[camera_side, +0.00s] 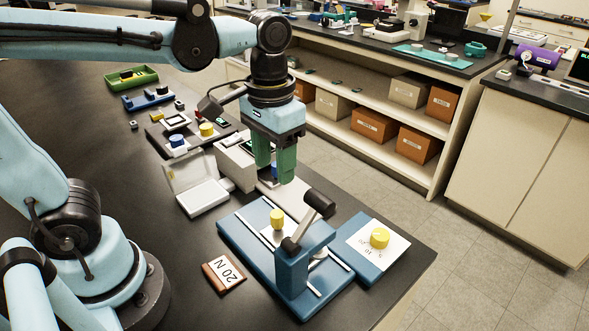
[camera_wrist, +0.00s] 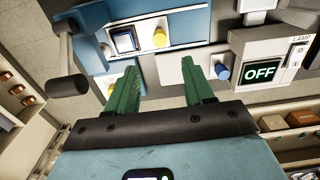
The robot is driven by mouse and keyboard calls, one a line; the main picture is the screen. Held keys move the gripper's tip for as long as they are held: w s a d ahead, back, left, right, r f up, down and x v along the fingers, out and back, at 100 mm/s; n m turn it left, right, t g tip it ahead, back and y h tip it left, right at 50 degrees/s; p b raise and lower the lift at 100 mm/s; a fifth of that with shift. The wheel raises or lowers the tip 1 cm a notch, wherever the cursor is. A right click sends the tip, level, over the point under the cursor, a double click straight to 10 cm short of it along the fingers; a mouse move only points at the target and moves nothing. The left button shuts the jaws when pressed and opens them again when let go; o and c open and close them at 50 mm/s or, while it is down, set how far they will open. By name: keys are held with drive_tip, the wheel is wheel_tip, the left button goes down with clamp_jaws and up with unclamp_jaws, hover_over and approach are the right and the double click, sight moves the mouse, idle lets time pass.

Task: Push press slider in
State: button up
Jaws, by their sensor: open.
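The blue press (camera_side: 292,268) stands near the front of the dark bench, with a raised arm and a black lever handle (camera_side: 319,203). Its slider, a pale plate with a yellow knob (camera_side: 277,219), lies between two light rails on the base, with the knob on the far left side of the press arm. My gripper (camera_side: 275,172) is open and empty, pointing down above and beyond the press, apart from the knob. Its green fingers (camera_wrist: 160,72) frame empty space.
A blue block with a yellow dial (camera_side: 379,238) adjoins the press on the right. A brown "20 N" block (camera_side: 223,274) lies to the left. A white open case (camera_side: 203,195) is behind. A lamp box reading OFF (camera_wrist: 262,72) with a blue knob (camera_wrist: 220,72) is close by.

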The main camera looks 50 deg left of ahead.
sight(277, 214)
drive_tip(key=shift+f+n, duration=2.25)
drive_tip(key=shift+f, duration=0.8)
drive_tip(key=shift+f+n, duration=2.25)
drive_tip(key=shift+f, duration=0.8)
clamp_jaws()
